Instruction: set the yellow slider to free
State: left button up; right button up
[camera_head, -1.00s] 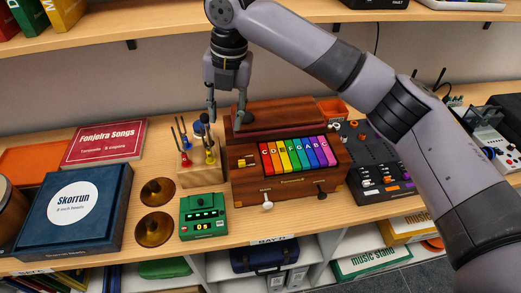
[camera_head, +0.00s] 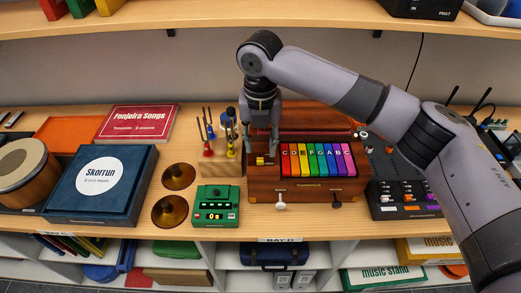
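The yellow slider (camera_head: 263,160) sits on the front of a wooden keyed instrument (camera_head: 318,189), just left of its rainbow keys (camera_head: 318,160) marked with letters. The slider is small, and its setting cannot be read. My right gripper (camera_head: 262,150) hangs down from above with its fingers apart, one finger close by the slider's upper right. Whether it touches the slider cannot be told. Nothing is seen between its fingers. My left gripper is not in view.
A wooden block with tuning forks (camera_head: 222,166) stands close on the left. A green device (camera_head: 216,206) and two bronze discs (camera_head: 170,211) lie further left. A black mixer (camera_head: 404,197) stands on the right. A shelf (camera_head: 200,23) runs above.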

aim_at(260, 159)
jog(key=shift+f+p, duration=0.4)
jog(key=shift+f, duration=1.9)
grip_shut()
